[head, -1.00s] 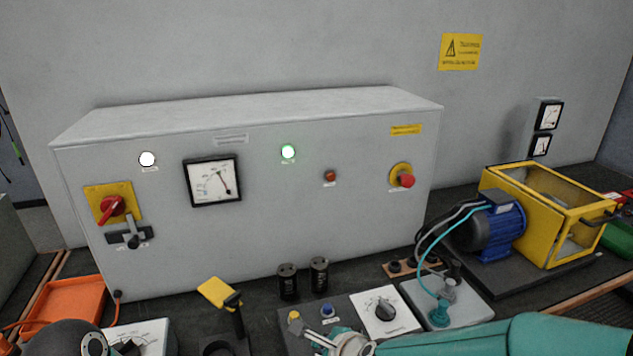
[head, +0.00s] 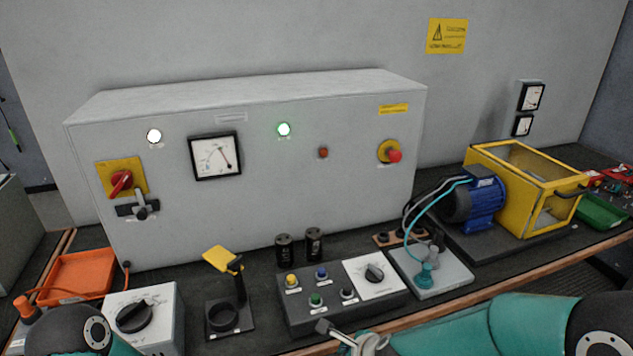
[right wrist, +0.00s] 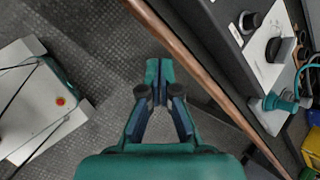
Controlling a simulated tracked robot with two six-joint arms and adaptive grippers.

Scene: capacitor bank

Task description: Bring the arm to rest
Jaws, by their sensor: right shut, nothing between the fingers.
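My right gripper (right wrist: 159,74) shows in the right wrist view, its teal fingertips together with nothing between them. It hangs over the grey floor, beside the bench's wooden edge (right wrist: 200,58), touching nothing that I can see. In the head view my teal right arm crosses the bottom right, in front of the bench. A grey metal part at its end is near the push-button box (head: 330,306); the fingers cannot be made out there. A dark and teal part of my left arm shows at the bottom left, but its gripper is out of view.
The grey cabinet (head: 260,210) stands behind, with a lit green lamp (head: 284,129). A blue motor (head: 485,205) and yellow cage (head: 540,225) stand right.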

